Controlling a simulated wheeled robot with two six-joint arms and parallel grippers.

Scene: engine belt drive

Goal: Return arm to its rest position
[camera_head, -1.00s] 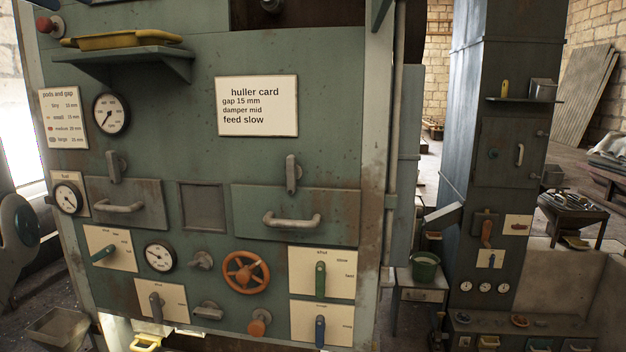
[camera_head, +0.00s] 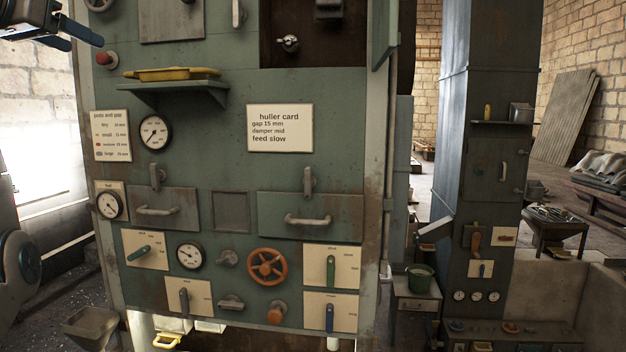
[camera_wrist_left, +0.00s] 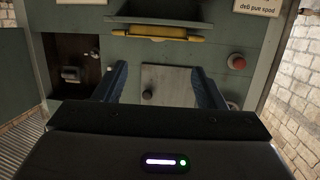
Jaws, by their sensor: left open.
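My left gripper (camera_head: 82,38) shows at the top left corner of the head view, with dark blue fingers. It is raised beside the top left edge of the green machine cabinet (camera_head: 225,100). In the left wrist view its two fingers (camera_wrist_left: 158,88) stand wide apart with nothing between them. My right gripper is not in view.
A red button (camera_head: 106,59) and a shelf with a yellow tray (camera_head: 172,74) are near the gripper on the cabinet front. An open door (camera_head: 384,35) sticks out at the cabinet's top right. A brick wall is at the left, with clear air before it.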

